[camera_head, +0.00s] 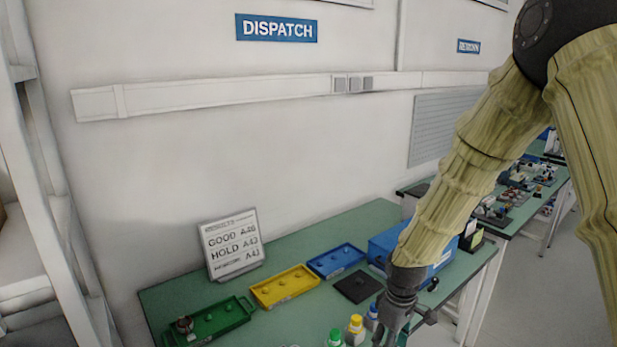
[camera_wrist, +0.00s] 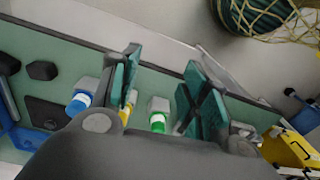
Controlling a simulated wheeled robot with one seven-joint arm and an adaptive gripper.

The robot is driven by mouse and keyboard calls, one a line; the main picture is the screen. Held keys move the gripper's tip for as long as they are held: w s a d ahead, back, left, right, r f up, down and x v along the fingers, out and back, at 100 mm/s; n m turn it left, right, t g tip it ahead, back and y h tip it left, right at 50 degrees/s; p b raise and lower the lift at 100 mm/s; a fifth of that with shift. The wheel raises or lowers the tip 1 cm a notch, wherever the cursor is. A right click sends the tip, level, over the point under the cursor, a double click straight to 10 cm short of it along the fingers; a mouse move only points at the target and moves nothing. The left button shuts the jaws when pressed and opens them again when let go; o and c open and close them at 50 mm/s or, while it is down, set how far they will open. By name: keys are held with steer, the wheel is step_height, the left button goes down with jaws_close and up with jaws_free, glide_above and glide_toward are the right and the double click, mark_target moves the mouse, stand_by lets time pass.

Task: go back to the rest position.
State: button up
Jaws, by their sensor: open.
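My gripper (camera_head: 394,322) hangs low over the front of the green bench (camera_head: 300,240), at the end of my sleeved arm. In the wrist view my gripper (camera_wrist: 165,88) has its two teal-padded fingers spread apart with nothing between their tips. In the head view small bottles with green (camera_head: 335,334), yellow (camera_head: 356,324) and blue (camera_head: 373,311) caps stand just left of my gripper. The wrist view shows the blue-capped bottle (camera_wrist: 79,102) left of the fingers and the green-capped bottle (camera_wrist: 158,119) seen through the gap. Whether a finger touches a bottle cannot be told.
A green tray (camera_head: 225,318) holding a dark part, a yellow tray (camera_head: 290,292) and a blue tray (camera_head: 340,257) line the bench. A sign (camera_head: 231,244), black pad (camera_head: 357,287) and blue box (camera_head: 440,258) stand nearby. Another bench (camera_head: 520,215) is at right.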

steer(key=s+f+m, duration=0.3)
steer(key=s+f, duration=0.5)
steer(key=f, duration=0.5)
steer(key=s+d+f+m, duration=0.1)
steer(key=s+f+m, duration=0.1)
steer(key=s+f, duration=0.3)
steer(key=s+d+f+m, duration=0.1)
steer(key=s+f, duration=0.4)
steer(key=s, duration=0.7)
steer(key=s+d+f+m, duration=0.1)
steer(key=s+f+m, duration=0.2)
steer(key=s, duration=0.6)
step_height(320, 180, down, 2)
steer(key=shift+f, duration=0.1)
steer(key=shift+w+d, duration=0.1)
